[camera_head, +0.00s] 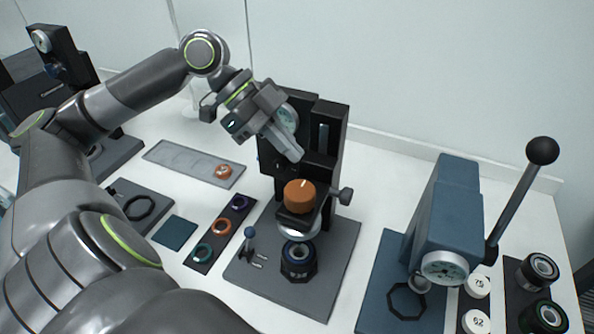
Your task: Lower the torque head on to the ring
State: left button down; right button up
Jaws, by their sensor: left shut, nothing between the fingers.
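The torque head, as I take it, is the dark carriage with an orange knob (299,196) on the front of a black column (335,130). A silver disc (299,224) is under the knob. Below it, a black round holder (299,270) with a blue ring (298,252) in its top stands on a grey base plate. A gap shows between disc and holder. My left gripper (298,154) is shut and empty, above the knob and in front of the column. It hides part of the column and a dial. My right gripper is not in view.
A side knob (346,195) sticks out right of the carriage. Right stands a blue press (447,215) with a long lever (517,195), beside white weights and black cylinders.

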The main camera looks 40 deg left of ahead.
pick_arm(q)
jog(key=shift+x, duration=1.2)
jog(key=shift+f+p, duration=0.45)
jog(key=shift+f, duration=1.55)
notch_tip(320, 180, down, 11)
jog(key=b, duration=0.6)
jog(key=shift+s, duration=0.2)
jog(key=shift+a+r, duration=0.1)
